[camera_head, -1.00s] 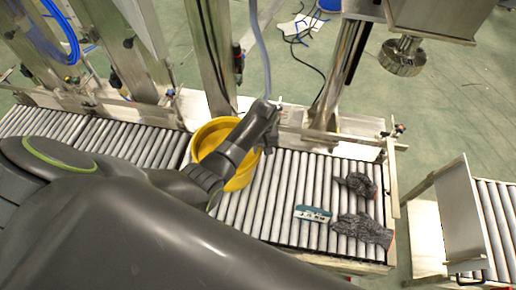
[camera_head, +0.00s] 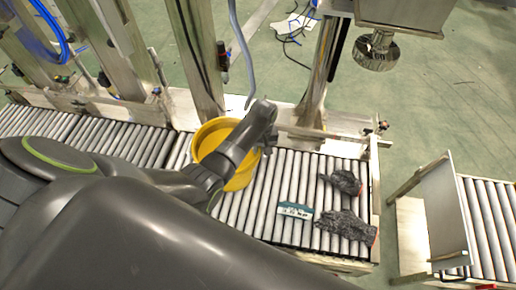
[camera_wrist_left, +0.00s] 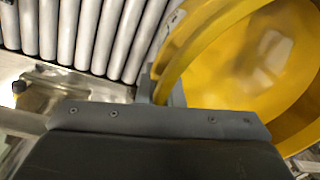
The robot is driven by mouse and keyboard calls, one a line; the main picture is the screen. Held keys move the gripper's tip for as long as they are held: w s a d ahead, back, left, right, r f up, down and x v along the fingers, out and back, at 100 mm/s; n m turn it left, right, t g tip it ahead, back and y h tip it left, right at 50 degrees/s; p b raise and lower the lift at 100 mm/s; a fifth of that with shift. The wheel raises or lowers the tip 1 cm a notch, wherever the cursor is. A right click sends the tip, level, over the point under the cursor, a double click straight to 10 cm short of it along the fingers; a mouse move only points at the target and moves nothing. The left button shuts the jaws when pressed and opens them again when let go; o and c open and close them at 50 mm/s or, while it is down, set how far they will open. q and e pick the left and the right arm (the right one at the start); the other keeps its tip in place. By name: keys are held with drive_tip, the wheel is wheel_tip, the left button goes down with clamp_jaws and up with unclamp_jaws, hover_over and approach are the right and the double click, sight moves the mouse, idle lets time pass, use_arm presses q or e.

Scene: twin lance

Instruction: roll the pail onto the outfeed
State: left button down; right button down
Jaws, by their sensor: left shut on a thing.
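The yellow pail (camera_head: 211,137) stands on the roller conveyor (camera_head: 262,205), open side up, partly hidden behind my left arm in the head view. My left gripper (camera_head: 268,138) is at the pail's right side and shut on its rim. In the left wrist view the pail (camera_wrist_left: 240,60) fills the right side, with its rim running down between the fingers (camera_wrist_left: 165,92). My right gripper is not in view.
Two grey gloves (camera_head: 345,226) and a teal-and-white card (camera_head: 295,210) lie on the rollers right of the pail. A separate roller section (camera_head: 492,215) with an upright metal plate (camera_head: 446,215) stands beyond a gap at right. Steel posts (camera_head: 195,60) line the far side.

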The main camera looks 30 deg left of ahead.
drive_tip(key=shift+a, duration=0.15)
use_arm(q)
drive_tip(key=c, duration=1.5)
unclamp_jaws()
drive_tip(key=shift+s+r, duration=0.1)
drive_tip(key=shift+a, duration=0.1)
